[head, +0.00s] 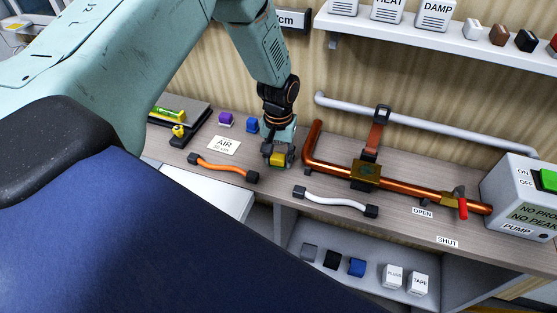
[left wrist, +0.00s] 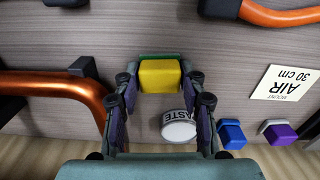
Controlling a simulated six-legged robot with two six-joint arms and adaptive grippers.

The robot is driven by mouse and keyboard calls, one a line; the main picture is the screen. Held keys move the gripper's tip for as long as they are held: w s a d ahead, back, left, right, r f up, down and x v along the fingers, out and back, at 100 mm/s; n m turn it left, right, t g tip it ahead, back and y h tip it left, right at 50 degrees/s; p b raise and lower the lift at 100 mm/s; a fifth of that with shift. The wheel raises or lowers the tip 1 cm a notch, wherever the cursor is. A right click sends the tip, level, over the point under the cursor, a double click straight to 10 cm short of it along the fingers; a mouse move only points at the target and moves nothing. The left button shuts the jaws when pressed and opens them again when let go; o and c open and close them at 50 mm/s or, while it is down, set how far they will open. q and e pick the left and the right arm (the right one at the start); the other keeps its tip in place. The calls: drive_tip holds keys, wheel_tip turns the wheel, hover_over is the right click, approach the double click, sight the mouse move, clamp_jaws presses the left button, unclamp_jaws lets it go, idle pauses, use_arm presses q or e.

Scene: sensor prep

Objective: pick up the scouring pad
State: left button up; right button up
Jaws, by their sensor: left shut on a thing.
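The scouring pad (left wrist: 160,76) is a small yellow block with a green layer along its far edge in the left wrist view. In the head view the pad (head: 276,160) shows at the tips of my left gripper (head: 279,153), over the wooden worktop. My left gripper (left wrist: 160,92) is shut on the pad, with one finger on each side of it. I cannot tell whether the pad is touching the worktop or just above it. My right gripper is in neither view.
A white tin labelled PASTE (left wrist: 178,127) is close to the gripper. Blue (head: 252,125) and purple (head: 225,119) blocks stand to the left. A copper pipe (head: 325,163) is close on the right; orange (head: 222,167) and white (head: 334,201) hoses lie in front.

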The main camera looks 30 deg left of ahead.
sight(278, 156)
use_arm(q)
drive_tip(key=shift+s+d+r, duration=0.15)
drive_tip(key=shift+s+r, duration=0.15)
drive_tip(key=shift+s, duration=0.05)
drive_tip(key=c, duration=0.3)
drive_tip(key=shift+w+f, duration=0.1)
drive_tip(key=shift+w, duration=0.15)
drive_tip(key=shift+w+r, duration=0.15)
drive_tip(key=shift+r, duration=0.1)
drive_tip(key=r, duration=0.8)
drive_tip(key=shift+s+r, duration=0.3)
drive_tip(key=shift+r, duration=0.05)
drive_tip(key=shift+w+r, duration=0.2)
drive_tip(key=shift+r, duration=0.1)
